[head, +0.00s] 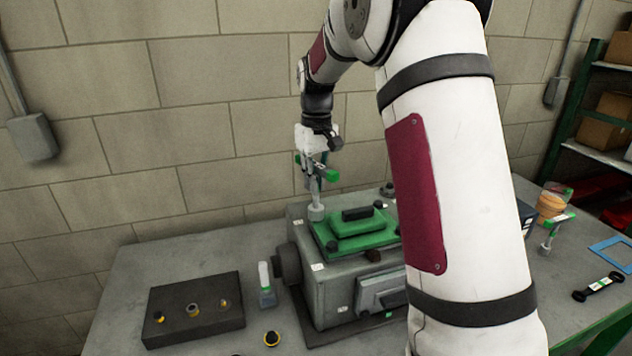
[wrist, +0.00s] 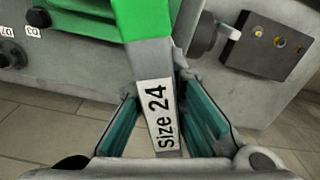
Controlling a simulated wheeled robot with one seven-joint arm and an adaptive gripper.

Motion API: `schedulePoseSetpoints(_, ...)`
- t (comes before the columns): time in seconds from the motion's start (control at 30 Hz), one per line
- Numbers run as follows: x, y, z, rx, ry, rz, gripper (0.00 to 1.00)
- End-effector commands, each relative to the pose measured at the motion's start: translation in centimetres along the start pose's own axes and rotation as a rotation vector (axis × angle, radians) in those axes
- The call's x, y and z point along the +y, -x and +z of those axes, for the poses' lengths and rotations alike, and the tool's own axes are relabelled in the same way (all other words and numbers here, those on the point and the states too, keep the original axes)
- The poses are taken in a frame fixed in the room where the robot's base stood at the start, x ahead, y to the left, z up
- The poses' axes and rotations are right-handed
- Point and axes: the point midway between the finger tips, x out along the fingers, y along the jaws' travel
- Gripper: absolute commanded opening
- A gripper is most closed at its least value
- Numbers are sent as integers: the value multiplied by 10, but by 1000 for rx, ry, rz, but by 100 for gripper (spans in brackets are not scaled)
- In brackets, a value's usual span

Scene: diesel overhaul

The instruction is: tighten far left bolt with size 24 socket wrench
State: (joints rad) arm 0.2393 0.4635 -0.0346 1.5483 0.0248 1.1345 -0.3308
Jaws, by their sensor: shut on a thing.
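My gripper (head: 314,165) is shut on the socket wrench (wrist: 160,115), whose white label reads "size 24". The wrench has a green part that also shows in the head view (head: 328,173), and its grey socket end (head: 316,212) points down at the far left corner of the green cover (head: 362,241) on the grey engine block (head: 335,290). The far left bolt is hidden there; I cannot tell whether the socket sits on it. A dark bolt (head: 333,245) shows at the cover's near left corner. More dark bolts show at the cover's right side.
A dark block (head: 215,325) with several small fittings lies left on the table (head: 140,270). Another green-handled tool (head: 556,228), a black wrench (head: 598,286) and a blue frame (head: 612,250) are at right. My arm hides the middle right.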

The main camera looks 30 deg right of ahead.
Motion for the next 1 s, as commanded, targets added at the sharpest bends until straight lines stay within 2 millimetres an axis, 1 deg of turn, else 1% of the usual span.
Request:
schedulePoseSetpoints(0.5, 0, 29, 0, 3, 0, 1, 0)
schedulePoseSetpoints(0.63, 0, 33, 0, 3, 0, 1, 0)
schedulePoseSetpoints(0.87, 0, 33, 0, 3, 0, 1, 0)
schedulePoseSetpoints(0.93, 0, 36, 0, 4, 0, 1, 0)
schedulePoseSetpoints(1.0, 0, 43, -1, 5, 0, 2, 0)
